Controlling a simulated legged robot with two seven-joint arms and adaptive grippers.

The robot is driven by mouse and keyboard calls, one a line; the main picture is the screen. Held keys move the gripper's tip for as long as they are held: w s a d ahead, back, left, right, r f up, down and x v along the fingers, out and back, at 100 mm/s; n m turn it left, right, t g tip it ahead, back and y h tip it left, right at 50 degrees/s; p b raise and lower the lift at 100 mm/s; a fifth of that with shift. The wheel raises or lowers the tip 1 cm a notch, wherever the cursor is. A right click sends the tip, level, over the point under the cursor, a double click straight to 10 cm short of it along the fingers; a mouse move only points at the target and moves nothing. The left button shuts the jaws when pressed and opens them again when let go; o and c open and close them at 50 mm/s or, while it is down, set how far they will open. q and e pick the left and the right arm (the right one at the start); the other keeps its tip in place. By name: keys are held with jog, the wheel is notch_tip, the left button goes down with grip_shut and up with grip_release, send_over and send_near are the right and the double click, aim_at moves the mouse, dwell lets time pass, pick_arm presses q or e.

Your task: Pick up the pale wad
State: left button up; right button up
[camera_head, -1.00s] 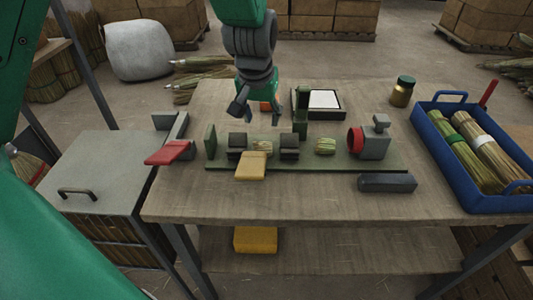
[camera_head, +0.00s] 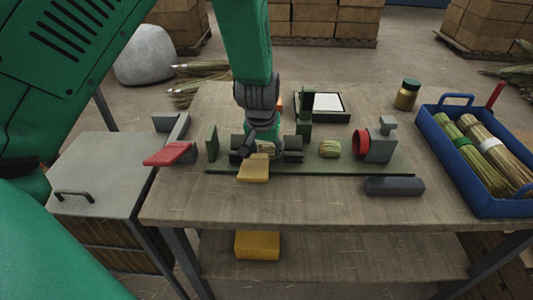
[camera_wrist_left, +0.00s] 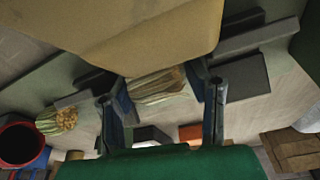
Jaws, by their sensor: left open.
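The pale wad (camera_wrist_left: 158,85) is a short bundle of straw, seen in the left wrist view between the two fingers of my left gripper. It lies between dark blocks (camera_head: 292,148) on the green fixture board (camera_head: 365,168). My left gripper (camera_head: 262,146) points down over it, open, with a finger on either side; whether they touch it I cannot tell. In the head view the gripper mostly hides the wad. A second, greener straw wad (camera_head: 330,148) sits to the right on the board and also shows in the left wrist view (camera_wrist_left: 57,120). My right gripper is not in view.
A yellow pad (camera_head: 253,171) juts out close in front of the gripper. A red-ringed grey block (camera_head: 378,145) and a dark bar (camera_head: 394,187) are to the right. A blue tray (camera_head: 452,178) of bundles stands at the right edge. The front tabletop is clear.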

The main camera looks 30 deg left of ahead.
pick_arm(q)
jog(key=shift+a, duration=0.2)
jog(key=c, duration=0.5)
jog(key=shift+o, duration=0.2)
jog(key=shift+d, duration=0.2)
jog(key=shift+d+r, duration=0.1)
